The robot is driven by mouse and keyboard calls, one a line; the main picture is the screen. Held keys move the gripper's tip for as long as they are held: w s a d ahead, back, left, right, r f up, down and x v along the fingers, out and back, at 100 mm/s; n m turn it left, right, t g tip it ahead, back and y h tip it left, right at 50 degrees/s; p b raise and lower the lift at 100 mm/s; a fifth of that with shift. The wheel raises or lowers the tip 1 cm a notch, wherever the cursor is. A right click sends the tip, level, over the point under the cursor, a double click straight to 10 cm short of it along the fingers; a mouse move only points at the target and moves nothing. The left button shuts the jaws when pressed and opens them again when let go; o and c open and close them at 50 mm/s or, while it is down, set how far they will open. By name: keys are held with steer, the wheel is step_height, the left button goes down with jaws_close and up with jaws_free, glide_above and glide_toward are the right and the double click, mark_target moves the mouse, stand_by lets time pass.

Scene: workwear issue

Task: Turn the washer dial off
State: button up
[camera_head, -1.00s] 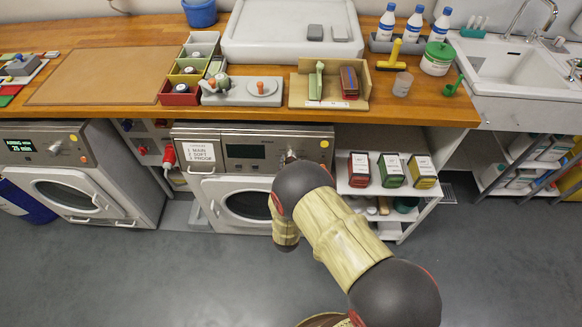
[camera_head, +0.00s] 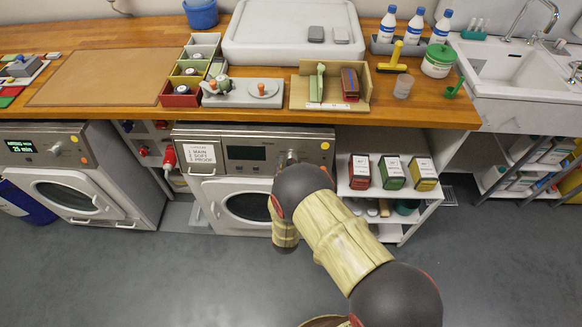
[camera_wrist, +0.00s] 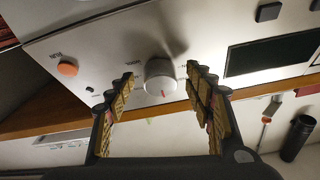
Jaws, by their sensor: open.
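The washer (camera_head: 232,170) stands under the wooden counter, with a dark display (camera_head: 245,153) on its panel. Its dial (camera_head: 291,158) sits right of the display in the head view, partly behind my arm. In the wrist view the round silver dial (camera_wrist: 160,76) has a red mark on its lower side. My gripper (camera_wrist: 160,72) is open, with one finger on each side of the dial. Gaps show between the fingers and the dial. The head view hides my gripper behind my arm.
An orange button (camera_wrist: 67,68) lies left of the dial in the wrist view. A second machine (camera_head: 65,170) with a lit display stands at left. A shelf (camera_head: 395,203) with several coloured boxes stands right of the washer. The counter edge (camera_head: 330,117) overhangs the panel.

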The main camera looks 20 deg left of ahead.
steer(key=v, duration=1.2)
stand_by(0.4)
